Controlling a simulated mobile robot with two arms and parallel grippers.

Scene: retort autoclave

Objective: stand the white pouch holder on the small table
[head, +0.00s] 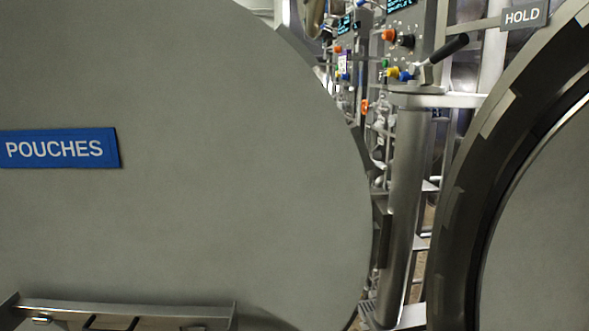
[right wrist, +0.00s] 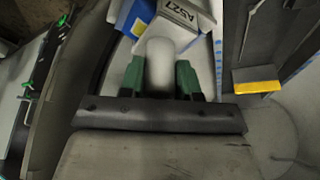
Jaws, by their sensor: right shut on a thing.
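My right gripper (right wrist: 160,77) shows in the right wrist view, with green fingers on both sides of a white, rounded piece (right wrist: 160,62). It is shut on this piece, which looks like part of the white pouch holder; the fingers and the gripper body hide much of it. I cannot tell whether the holder is tilted. Neither gripper shows in the head view, and I cannot make out the small table with certainty in either view.
A big grey round door (head: 230,190) with a blue POUCHES sign (head: 62,148) fills the head view's left. A dark round rim (head: 462,215) stands at right, below a HOLD sign (head: 523,17). A blue box (right wrist: 135,16) and a yellow-edged part (right wrist: 256,86) show in the wrist view.

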